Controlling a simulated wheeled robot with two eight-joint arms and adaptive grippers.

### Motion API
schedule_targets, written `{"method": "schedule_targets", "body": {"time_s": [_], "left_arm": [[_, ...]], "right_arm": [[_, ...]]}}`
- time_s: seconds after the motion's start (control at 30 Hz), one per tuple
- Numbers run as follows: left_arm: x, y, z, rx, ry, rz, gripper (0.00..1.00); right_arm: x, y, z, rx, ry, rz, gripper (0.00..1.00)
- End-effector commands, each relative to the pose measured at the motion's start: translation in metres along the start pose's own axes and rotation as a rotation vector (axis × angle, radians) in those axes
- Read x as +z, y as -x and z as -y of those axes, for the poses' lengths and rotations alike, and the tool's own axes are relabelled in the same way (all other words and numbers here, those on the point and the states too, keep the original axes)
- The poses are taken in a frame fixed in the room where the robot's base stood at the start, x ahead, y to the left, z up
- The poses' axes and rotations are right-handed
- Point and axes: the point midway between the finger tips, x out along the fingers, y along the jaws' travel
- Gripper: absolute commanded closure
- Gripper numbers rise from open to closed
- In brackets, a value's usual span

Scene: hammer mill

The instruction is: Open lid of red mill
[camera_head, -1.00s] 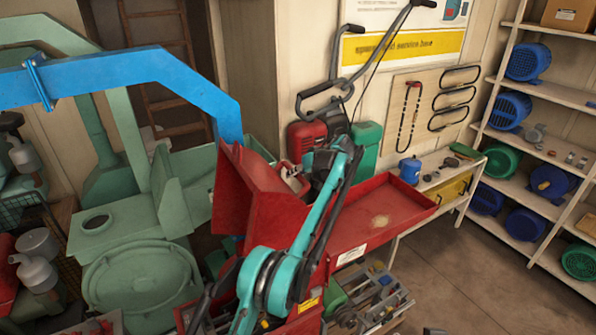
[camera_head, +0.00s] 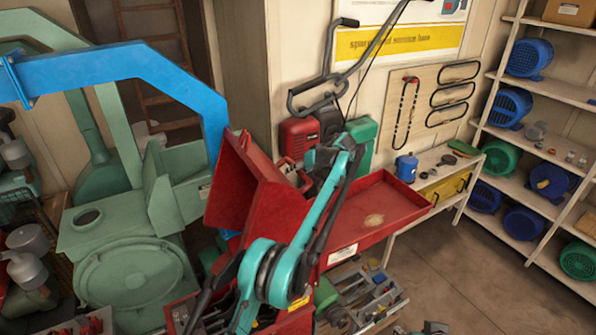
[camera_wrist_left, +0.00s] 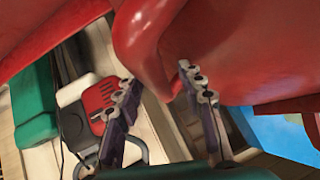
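The red mill (camera_head: 308,318) stands in the middle of the head view, with a flat red feed tray (camera_head: 372,214) reaching to the right. Its red lid (camera_head: 262,195) is a tilted, box-like hood left of the tray. My left arm crosses in front of the mill, and its gripper (camera_head: 300,176) is by the lid's right side, partly hidden. In the left wrist view, the two fingers of the left gripper (camera_wrist_left: 158,88) are spread apart. A rounded red edge (camera_wrist_left: 146,55) lies close to and partly between them; contact is unclear. My right gripper is out of view.
A green machine (camera_head: 130,275) stands at left, with a blue bent beam (camera_head: 130,62) above. A mower-like machine with a red body (camera_head: 298,137) is behind the lid. Shelves with blue and green motors (camera_head: 527,60) are at right. Open floor (camera_head: 460,270) lies front right.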

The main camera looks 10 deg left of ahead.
Motion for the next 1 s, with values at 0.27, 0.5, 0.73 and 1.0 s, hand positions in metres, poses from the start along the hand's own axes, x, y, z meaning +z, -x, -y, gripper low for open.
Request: {"method": "schedule_targets", "body": {"time_s": [0.27, 0.5, 0.73, 1.0], "left_arm": [[0.000, 0.002, 0.000, 0.000, 0.000, -0.001, 0.61], [0.000, 0.038, -0.001, 0.001, -0.003, -0.001, 0.61], [0.000, 0.088, -0.001, 0.001, -0.002, -0.001, 0.61], [0.000, 0.118, 0.000, 0.000, -0.001, 0.000, 0.61]], "right_arm": [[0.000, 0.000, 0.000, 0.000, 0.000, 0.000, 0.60], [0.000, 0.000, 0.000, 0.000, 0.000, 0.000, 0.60], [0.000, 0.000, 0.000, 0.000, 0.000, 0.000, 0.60], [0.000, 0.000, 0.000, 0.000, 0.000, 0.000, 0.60]]}}
